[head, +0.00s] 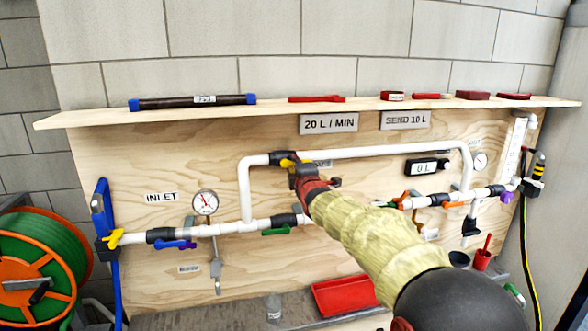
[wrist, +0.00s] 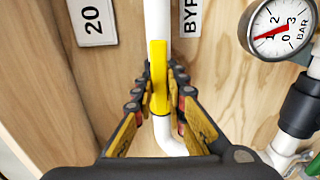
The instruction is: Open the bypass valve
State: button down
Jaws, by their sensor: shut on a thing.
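The bypass valve has a yellow lever handle (head: 288,163) and a dark body (head: 281,157) on the raised white pipe loop, just right of its left corner. In the wrist view the yellow handle (wrist: 158,75) lies roughly along the white pipe, with the partly hidden "BYP" label (wrist: 190,17) beside it. My gripper (wrist: 161,85) is shut on the handle, one finger on each side. In the head view my gripper (head: 301,173) reaches in from the lower right and hides part of the valve and its label.
An orange-handled valve (head: 406,199) is to the right. A shelf (head: 270,109) with tools is above; a red tray (head: 345,296) is below.

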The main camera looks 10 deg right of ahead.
dwell(0.4)
jog(key=c, duration=1.8)
grip_release()
jog(key=shift+o, duration=0.2)
jog(key=s, duration=1.2)
